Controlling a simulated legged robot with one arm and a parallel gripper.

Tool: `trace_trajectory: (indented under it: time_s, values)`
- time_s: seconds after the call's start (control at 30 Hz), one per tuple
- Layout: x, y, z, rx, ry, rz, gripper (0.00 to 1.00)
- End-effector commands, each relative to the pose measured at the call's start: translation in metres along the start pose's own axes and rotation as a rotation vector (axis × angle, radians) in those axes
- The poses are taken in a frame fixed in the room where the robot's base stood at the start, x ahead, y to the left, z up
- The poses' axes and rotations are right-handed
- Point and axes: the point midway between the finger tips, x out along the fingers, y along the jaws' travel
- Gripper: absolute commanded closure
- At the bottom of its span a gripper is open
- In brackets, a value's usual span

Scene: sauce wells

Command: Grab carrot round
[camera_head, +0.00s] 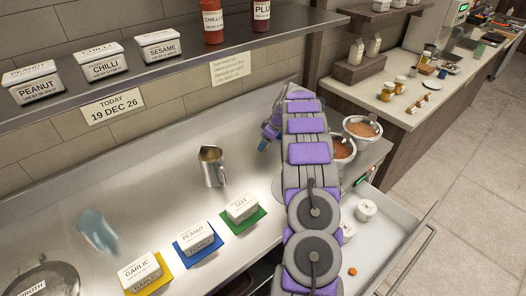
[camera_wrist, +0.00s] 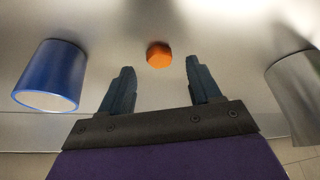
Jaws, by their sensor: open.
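In the wrist view an orange round piece (camera_wrist: 159,54), like a carrot round, lies on a pale grey surface just beyond and between the fingertips. My gripper (camera_wrist: 159,68) is open, with its two dark fingers apart and nothing held between them. In the head view my gripper (camera_head: 268,136) is low over the steel counter near the back wall, partly hidden by my arm. A small orange piece (camera_head: 352,271) also lies in the open drawer at the lower right. I cannot tell whether both views show the same piece.
In the wrist view a blue cylinder (camera_wrist: 50,76) stands left and a metal cylinder (camera_wrist: 298,92) right. On the counter are a steel pitcher (camera_head: 212,168) and labelled tubs on coloured mats, including soy (camera_head: 242,208). Bowls (camera_head: 362,128) stand right of my arm. A shelf (camera_head: 160,70) overhangs the back.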

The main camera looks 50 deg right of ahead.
Motion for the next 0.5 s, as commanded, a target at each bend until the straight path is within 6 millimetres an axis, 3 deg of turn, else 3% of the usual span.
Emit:
trace_trajectory:
  time_s: [0.13,0.37,0.5]
  values:
    - [0.022,0.000,0.002,-0.001,-0.002,-0.002,0.37]
    - [0.026,0.000,0.001,0.000,-0.002,-0.003,0.37]
    - [0.026,0.000,0.002,0.001,-0.002,-0.003,0.49]
